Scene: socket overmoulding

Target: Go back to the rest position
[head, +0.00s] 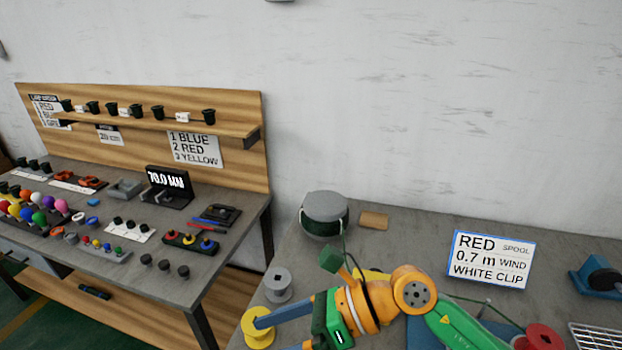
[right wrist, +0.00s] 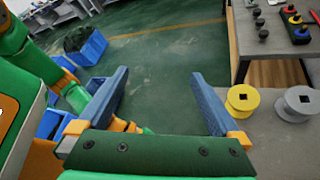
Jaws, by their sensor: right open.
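My right gripper (head: 272,336) is at the bottom middle of the head view, its arm reaching in from the right over the front of the right-hand bench. In the right wrist view, the right gripper (right wrist: 158,100) has its two blue fingers wide apart with nothing between them. In the head view one finger passes close to a yellow spool (head: 258,340); whether they touch cannot be told. A grey spool (head: 278,284) stands just behind. Both the yellow spool (right wrist: 243,99) and the grey spool (right wrist: 297,103) show right of the fingers in the wrist view. My left gripper is not in view.
The right bench (head: 400,222) holds a grey-lidded drum (head: 325,213), a sign (head: 491,259), a red spool (head: 543,338) and a blue device (head: 598,277). The left bench (head: 215,262) carries many small parts. Blue bins (right wrist: 90,48) stand on the green floor.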

